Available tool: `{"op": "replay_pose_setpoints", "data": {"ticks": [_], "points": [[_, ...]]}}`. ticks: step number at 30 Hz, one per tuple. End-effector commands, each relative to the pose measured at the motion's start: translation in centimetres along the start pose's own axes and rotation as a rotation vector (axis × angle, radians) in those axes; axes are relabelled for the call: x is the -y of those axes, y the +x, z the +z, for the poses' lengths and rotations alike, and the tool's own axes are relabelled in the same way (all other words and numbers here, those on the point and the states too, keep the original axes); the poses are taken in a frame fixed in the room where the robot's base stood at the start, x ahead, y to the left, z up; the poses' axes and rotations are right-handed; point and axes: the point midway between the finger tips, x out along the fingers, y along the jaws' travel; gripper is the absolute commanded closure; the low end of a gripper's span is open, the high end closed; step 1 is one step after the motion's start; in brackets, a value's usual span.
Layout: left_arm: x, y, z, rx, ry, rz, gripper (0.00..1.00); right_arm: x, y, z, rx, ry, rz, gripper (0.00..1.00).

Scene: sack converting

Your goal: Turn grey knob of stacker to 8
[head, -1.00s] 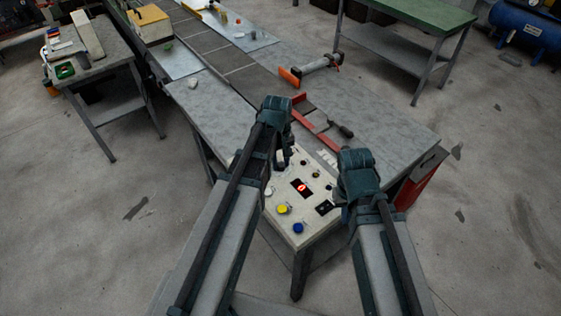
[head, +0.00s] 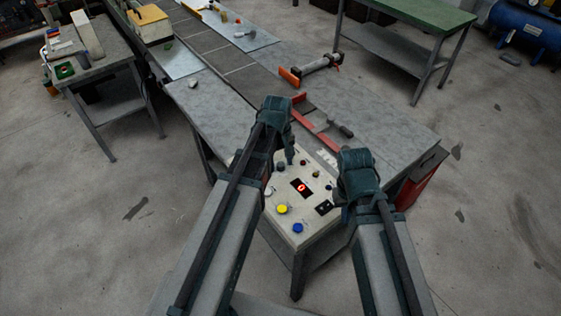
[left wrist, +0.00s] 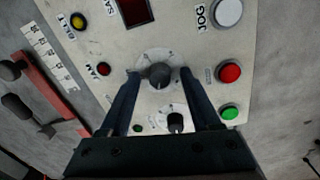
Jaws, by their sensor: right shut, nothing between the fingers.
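The stacker's pale control panel (head: 318,225) is in the middle of the head view, with a display (head: 301,187) reading a red 0. In the left wrist view, a dark grey knob (left wrist: 160,75) on a round dial plate sits between the fingertips of my left gripper (left wrist: 160,73). The fingers are apart, one on each side, with a visible gap to the knob. A second, black knob (left wrist: 175,122) lies nearer the gripper's palm. In the head view my left gripper (head: 285,155) hides the knobs. My right gripper (head: 338,198) is shut and empty at the panel's right edge.
Around the knob are a red button (left wrist: 229,73), a green button (left wrist: 229,112), a white JOG button (left wrist: 228,13) and a small red lamp (left wrist: 104,69). A yellow button (head: 282,209) and a blue one (head: 298,228) are at the panel's front. The worktable (head: 235,110) lies behind.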

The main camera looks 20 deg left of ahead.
Motion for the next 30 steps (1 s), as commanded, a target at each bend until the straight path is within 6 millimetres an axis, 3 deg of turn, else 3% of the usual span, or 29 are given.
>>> {"op": "replay_pose_setpoints", "data": {"ticks": [14, 30], "points": [[0.0, -1.4, 0.0, 0.0, 0.0, 0.0, 0.36, -0.1, -1.4, 0.1, 0.0, 0.002, 0.0, 1.0], [0.0, -8.9, 0.0, 0.0, 0.0, 0.0, 0.36, -0.8, -8.9, 0.5, 0.0, 0.015, -0.003, 1.0]]}}
